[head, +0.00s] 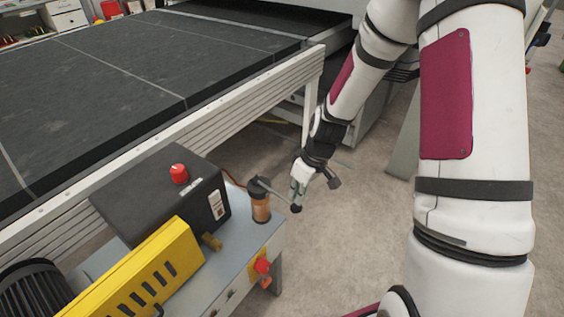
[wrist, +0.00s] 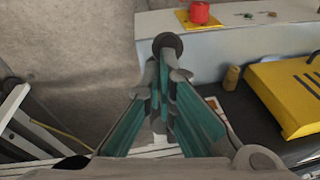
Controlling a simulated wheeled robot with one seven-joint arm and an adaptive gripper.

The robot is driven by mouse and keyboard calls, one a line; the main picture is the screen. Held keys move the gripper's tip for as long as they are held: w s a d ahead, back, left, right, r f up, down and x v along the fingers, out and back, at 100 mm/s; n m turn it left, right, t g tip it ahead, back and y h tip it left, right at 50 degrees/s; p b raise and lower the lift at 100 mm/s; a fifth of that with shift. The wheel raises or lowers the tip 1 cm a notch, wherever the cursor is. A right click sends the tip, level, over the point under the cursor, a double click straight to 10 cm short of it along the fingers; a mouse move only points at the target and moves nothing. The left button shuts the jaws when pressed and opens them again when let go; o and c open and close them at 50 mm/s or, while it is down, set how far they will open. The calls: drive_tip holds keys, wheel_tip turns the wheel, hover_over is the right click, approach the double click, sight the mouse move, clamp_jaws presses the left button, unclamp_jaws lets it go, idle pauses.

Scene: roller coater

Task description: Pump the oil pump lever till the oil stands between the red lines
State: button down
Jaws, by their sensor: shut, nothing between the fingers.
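The oil pump (head: 261,207) stands at the right end of the machine's grey-blue top, with an amber, see-through reservoir under a dark cap. The oil level and red lines are too small to make out.
A black box with a red knob (head: 179,174) and a yellow slotted guard (head: 150,272) lie left of the pump. A brass fitting (head: 212,242) and a red button on a yellow plate (head: 262,267) are nearby. The long conveyor (head: 150,65) runs behind. Floor right of the pump is clear.

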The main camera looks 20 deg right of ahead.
drive_tip(key=shift+s+f, duration=0.1)
drive_tip(key=shift+f, duration=1.05)
drive_tip(key=shift+r, duration=0.35)
drive_tip(key=s+d+p+v, duration=0.2)
drive_tip(key=v, duration=1)
drive_tip(key=shift+f, duration=0.25)
idle(0.8)
